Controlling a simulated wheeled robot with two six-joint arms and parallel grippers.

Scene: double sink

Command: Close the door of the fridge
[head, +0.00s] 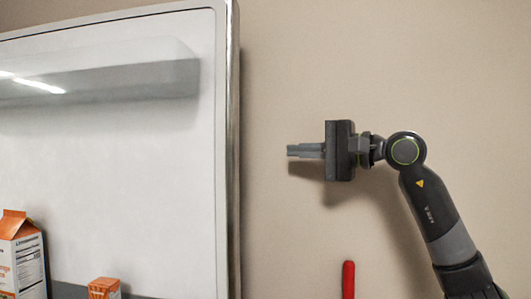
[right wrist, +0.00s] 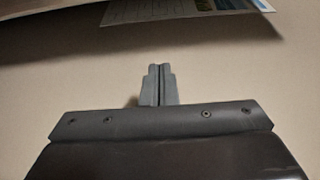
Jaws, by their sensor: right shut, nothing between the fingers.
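The fridge door (head: 120,170) fills the left of the head view, standing open with its white inner side showing. Its metal right edge (head: 233,150) runs nearly upright. A clear shelf bin (head: 110,80) is fixed to the upper part. My right gripper (head: 291,150) is shut and empty. It points left towards the door edge, with a gap of bare wall seen between them. In the right wrist view, its closed fingers (right wrist: 159,85) show against a beige surface. My left gripper is not in view. The fridge body is not in view.
An orange and white carton (head: 22,258) and a small orange box (head: 104,288) stand low at the door. A red upright object (head: 348,280) shows at the bottom. The beige wall (head: 440,60) is bare. A printed sheet (right wrist: 180,10) shows at the wrist view's top.

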